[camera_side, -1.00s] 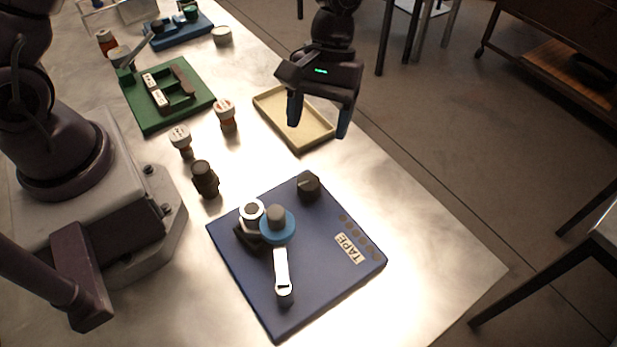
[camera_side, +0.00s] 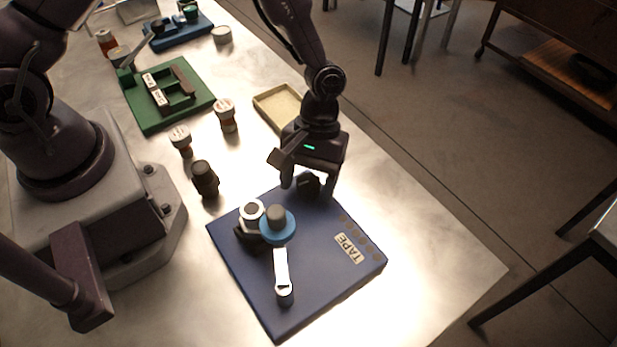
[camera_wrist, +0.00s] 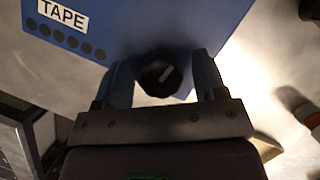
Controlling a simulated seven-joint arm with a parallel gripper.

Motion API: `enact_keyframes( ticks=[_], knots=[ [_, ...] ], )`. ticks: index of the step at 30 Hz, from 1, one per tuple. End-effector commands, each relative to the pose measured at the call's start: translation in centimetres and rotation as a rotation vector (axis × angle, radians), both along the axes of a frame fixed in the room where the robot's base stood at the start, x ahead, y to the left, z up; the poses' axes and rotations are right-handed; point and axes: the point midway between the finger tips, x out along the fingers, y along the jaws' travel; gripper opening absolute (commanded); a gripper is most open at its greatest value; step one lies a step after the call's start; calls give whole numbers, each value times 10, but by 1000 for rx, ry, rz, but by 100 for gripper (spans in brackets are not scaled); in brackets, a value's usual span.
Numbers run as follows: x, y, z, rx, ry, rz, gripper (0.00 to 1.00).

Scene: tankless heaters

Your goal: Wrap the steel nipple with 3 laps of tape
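The blue tape board (camera_side: 325,278) lies on the table with a label reading TAPE. On it stand a blue disc with a grey top (camera_side: 277,226), a white ring-shaped roll (camera_side: 251,210) beside it, and a white strip (camera_side: 281,268) running to a small dark post (camera_side: 285,297). I cannot tell which part is the steel nipple. A black knob (camera_wrist: 160,75) sits at the board's far corner. My gripper (camera_wrist: 163,82) is open, its fingers on either side of the knob; I cannot tell whether they touch it. In the side view my gripper (camera_side: 308,188) partly hides the knob.
A tan tray (camera_side: 277,104) lies behind my gripper. A dark fitting (camera_side: 205,179) and two white-capped bottles (camera_side: 226,115) (camera_side: 181,141) stand left of it. A green fixture (camera_side: 140,120) and a blue one (camera_side: 178,36) are farther back. The table's right front is clear.

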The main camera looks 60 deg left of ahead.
Motion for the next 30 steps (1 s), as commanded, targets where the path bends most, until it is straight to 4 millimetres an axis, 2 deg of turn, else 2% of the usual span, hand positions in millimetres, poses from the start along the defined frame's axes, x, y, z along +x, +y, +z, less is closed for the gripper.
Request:
enact_keyframes(
  ticks=[1, 6, 17, 23, 30],
  knots=[
    [0, 0, 0, 0, 0, 0, 53],
    [0, 0, 0, 0, 0, 0, 17],
    [0, 0, 0, 1, -1, -52, 17],
    [0, -1, 1, 1, -1, -172, 17],
    [0, -1, 1, 1, -1, -389, 17]
  ],
)
